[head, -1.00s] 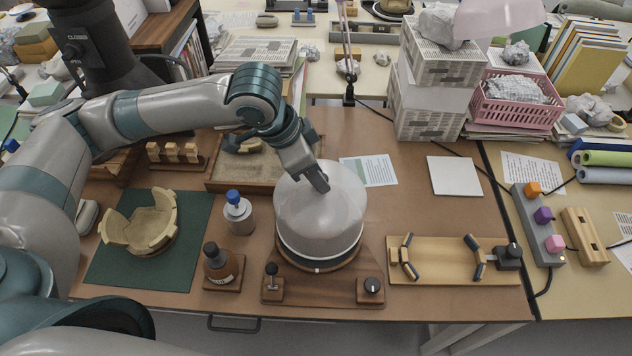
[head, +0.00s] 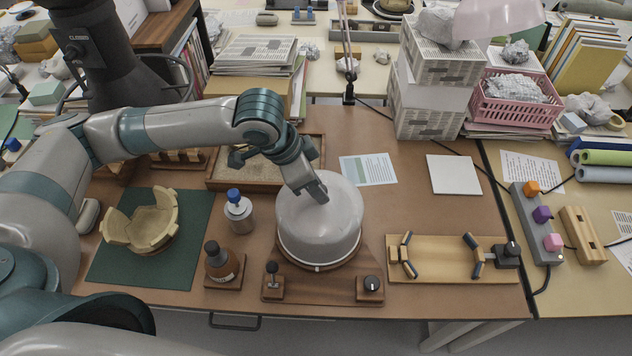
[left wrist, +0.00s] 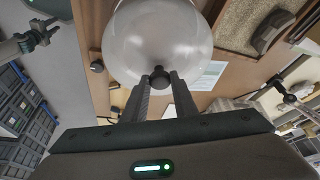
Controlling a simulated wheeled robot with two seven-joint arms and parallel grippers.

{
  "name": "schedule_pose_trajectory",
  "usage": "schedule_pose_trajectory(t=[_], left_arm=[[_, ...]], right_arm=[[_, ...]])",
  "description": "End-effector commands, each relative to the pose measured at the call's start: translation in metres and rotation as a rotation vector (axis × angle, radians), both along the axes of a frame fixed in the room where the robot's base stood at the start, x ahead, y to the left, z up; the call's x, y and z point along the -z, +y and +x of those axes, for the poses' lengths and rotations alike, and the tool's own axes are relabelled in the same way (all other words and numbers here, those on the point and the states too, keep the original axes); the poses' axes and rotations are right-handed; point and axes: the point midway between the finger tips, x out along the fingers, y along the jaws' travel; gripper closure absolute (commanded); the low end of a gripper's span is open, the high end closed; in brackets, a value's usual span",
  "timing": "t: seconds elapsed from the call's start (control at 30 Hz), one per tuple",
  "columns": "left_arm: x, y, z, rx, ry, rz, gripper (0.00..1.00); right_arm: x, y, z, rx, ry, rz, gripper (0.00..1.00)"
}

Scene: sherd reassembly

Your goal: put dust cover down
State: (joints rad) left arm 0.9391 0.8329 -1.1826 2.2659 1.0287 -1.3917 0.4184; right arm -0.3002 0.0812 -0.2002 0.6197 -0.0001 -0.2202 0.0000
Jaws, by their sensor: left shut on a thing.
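In the left wrist view the dark round knob (left wrist: 159,77) sits between the two fingers of the left gripper (left wrist: 160,84), with the dome (left wrist: 158,38) beyond.
Left of the base stand a brown bottle (head: 220,263) and a blue-capped jar (head: 238,212). A partly assembled pot (head: 143,222) lies on a green mat (head: 188,272). A wooden clamp board (head: 438,260) lies to the right, a sand tray (head: 262,172) behind.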

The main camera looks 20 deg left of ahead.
Motion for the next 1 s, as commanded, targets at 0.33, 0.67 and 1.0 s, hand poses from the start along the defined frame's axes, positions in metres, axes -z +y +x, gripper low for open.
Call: schedule_pose_trajectory(t=[0.33,0.67,1.0], left_arm=[[0.002,0.000,0.000,0.001,0.000,0.000,0.56],[0.000,0.000,0.000,0.001,-0.002,0.000,0.56],[-0.030,0.007,-0.004,0.000,-0.005,-0.001,0.56]], right_arm=[[0.000,0.004,0.000,0.002,0.000,0.004,0.69],[0.000,0.004,0.000,0.002,0.000,0.003,0.69],[0.006,0.001,0.000,0.001,-0.001,0.001,0.69]])
